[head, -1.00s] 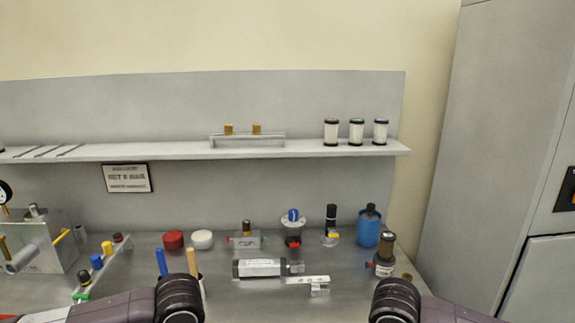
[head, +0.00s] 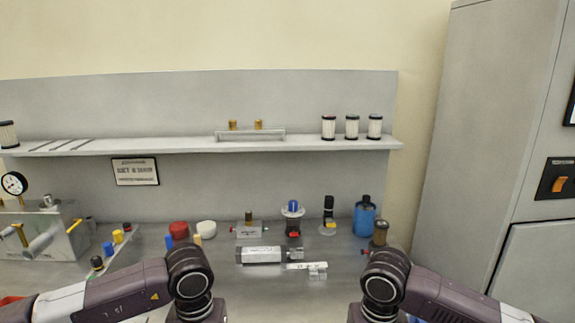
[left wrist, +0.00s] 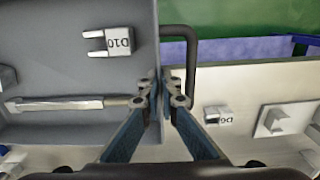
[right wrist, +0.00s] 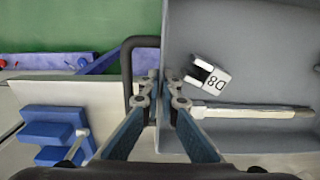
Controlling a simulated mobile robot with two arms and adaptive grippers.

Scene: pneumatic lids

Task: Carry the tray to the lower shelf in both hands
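The grey tray (left wrist: 60,40) fills the left part of the left wrist view and the right part of the right wrist view (right wrist: 240,40). It carries a white D10 piece (left wrist: 110,43), a D8 piece (right wrist: 208,75) and rod-like tools. My left gripper (left wrist: 163,98) is shut on the tray's side wall, beside a dark handle (left wrist: 190,60). My right gripper (right wrist: 160,98) is likewise shut on the opposite wall, beside the other handle (right wrist: 126,70). In the head view the tray and both fingertips are out of frame. I cannot identify a lower shelf.
A wall shelf (head: 190,147) holds filters (head: 352,127) and a clear rack. The bench below holds a blue bottle (head: 365,215), valves, caps and a cylinder (head: 262,255). A grey cabinet (head: 475,120) stands right. Green and blue surfaces (right wrist: 60,30) lie beyond the tray.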

